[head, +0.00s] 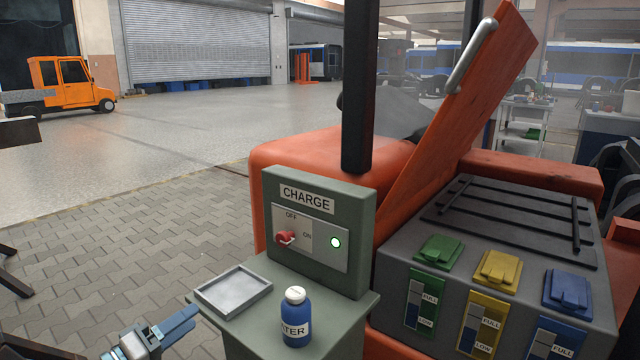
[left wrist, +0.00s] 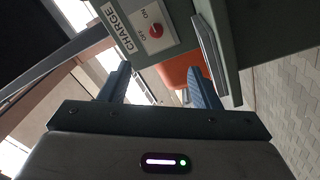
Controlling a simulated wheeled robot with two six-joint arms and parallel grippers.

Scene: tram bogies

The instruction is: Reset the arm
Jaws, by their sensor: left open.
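My left gripper (head: 178,328) is at the lower left of the head view, left of and below the small grey stand (head: 245,325). It is open, with nothing between its fingers; in the left wrist view its two blue fingers (left wrist: 160,82) stand apart. The grey CHARGE box (head: 319,265) has a red switch (head: 286,238) between OFF and ON labels and a lit green lamp (head: 335,242). The box and red switch (left wrist: 156,31) also show in the left wrist view, beyond the fingers. My right gripper is not in view.
A shallow grey tray (head: 233,289) and an upright blue WATER bottle (head: 296,318) stand on the shelf before the box. An orange vehicle with a raised lid (head: 455,120) and green, yellow and blue caps is to the right. Paved floor (head: 130,245) at left is clear.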

